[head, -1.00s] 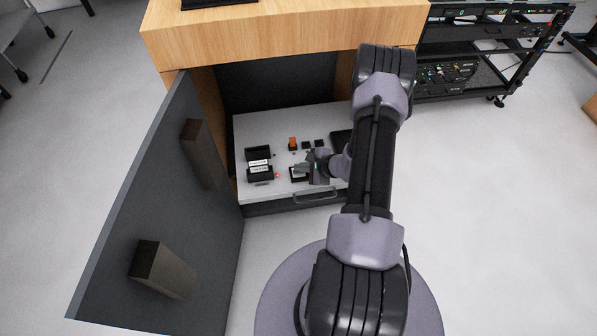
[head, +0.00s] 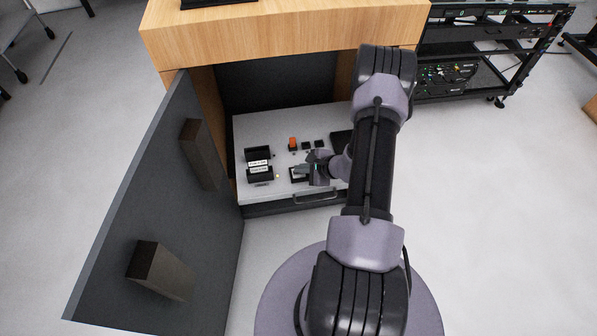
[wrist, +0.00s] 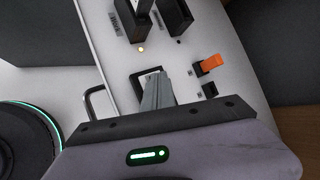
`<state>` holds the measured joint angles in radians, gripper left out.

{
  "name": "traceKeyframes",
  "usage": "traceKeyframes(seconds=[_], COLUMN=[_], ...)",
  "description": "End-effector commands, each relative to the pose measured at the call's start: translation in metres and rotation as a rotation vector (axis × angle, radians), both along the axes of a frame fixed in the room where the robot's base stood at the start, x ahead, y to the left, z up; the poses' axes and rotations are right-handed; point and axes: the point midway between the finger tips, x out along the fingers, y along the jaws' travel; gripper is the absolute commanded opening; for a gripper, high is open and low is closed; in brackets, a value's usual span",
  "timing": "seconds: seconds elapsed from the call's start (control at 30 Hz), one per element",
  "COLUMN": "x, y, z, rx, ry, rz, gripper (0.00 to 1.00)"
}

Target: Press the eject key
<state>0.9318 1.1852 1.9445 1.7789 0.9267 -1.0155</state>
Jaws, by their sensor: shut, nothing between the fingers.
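A pale panel (head: 285,122) on a pulled-out drawer carries the controls. An orange switch (head: 293,143) stands near its back, with two small black keys (head: 306,145) (head: 319,144) to its right. Key labels are too small to read, so I cannot tell which is the eject key. My gripper (head: 301,170) is shut and empty, low over the front of the panel. In the wrist view its fingertips (wrist: 155,82) partly hide a black-framed piece (wrist: 136,76); whether they touch it I cannot tell. The orange switch (wrist: 210,63) and a black key (wrist: 210,90) are to their right.
The drawer handle (head: 316,197) is at the front. An open grey cabinet door (head: 165,220) stands to the left, a wooden top (head: 285,30) above.

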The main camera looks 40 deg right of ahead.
Motion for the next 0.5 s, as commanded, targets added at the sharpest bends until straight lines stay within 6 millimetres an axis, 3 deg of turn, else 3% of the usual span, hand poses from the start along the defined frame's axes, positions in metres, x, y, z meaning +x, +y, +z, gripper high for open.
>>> traceKeyframes(seconds=[0.2,0.5], x=[0.000,0.000], y=[0.000,0.000], z=[0.013,0.014], rx=[0.000,0.000], ry=[0.000,0.000], rz=[0.000,0.000], gripper=[0.00,0.00])
